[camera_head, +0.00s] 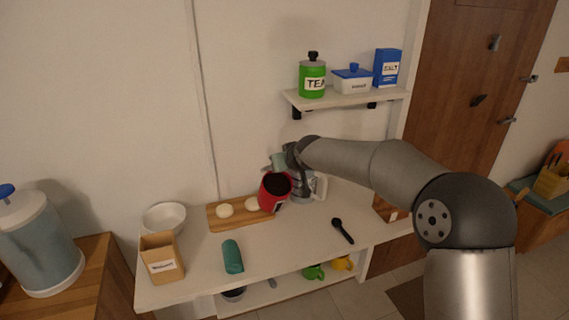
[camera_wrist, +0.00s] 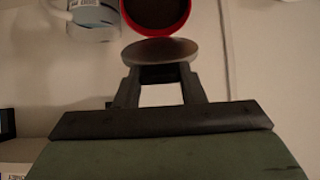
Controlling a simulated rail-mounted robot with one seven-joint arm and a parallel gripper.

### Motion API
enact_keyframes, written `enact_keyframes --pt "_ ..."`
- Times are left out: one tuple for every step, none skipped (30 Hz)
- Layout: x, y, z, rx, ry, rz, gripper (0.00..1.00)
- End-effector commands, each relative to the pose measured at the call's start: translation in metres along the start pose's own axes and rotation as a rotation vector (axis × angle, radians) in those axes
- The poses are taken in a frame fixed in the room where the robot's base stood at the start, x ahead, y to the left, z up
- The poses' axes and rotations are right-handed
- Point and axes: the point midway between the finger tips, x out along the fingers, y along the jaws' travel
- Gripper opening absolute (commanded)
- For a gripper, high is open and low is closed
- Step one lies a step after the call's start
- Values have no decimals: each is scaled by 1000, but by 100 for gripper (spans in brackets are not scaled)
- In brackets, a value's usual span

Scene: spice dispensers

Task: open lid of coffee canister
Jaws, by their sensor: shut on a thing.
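My gripper (camera_wrist: 162,72) is shut on a round grey lid (camera_wrist: 160,50), which is apart from the canister's mouth in that view. In the head view, my gripper (camera_head: 272,167) is just behind and above the canister. The lid is small and hard to make out there.
A glass pot with a white handle (camera_head: 319,187) stands close right of the canister. The wooden board (camera_head: 229,221) holds pale round pieces. A white bowl (camera_head: 165,217), box (camera_head: 162,258), green cylinder (camera_head: 232,257) and black spoon (camera_head: 342,231) are around. A shelf (camera_head: 346,98) hangs above.

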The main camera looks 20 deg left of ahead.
Motion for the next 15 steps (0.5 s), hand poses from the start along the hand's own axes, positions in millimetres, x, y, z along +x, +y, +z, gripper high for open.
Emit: enact_keyframes --pt "4 -4 8 1 -16 -6 0" --pt "4 -4 8 1 -16 -6 0" --pt "4 -4 8 1 -16 -7 0" --pt "4 -4 8 1 -16 -7 0" --pt "4 -4 8 1 -16 -7 0" --pt "4 -4 8 1 -16 -7 0" --pt "4 -4 8 1 -17 -7 44" --pt "4 -4 8 1 -17 -7 53" --pt "4 -3 7 1 -15 -6 58" --pt "3 -3 7 1 -14 -6 58" --pt "3 -3 6 1 -12 -5 58" --pt "3 -3 5 1 -11 -5 58" --pt "2 -2 4 1 -9 -4 58" --pt "2 -2 4 1 -8 -4 58" --pt "2 -2 4 0 -7 -4 58"
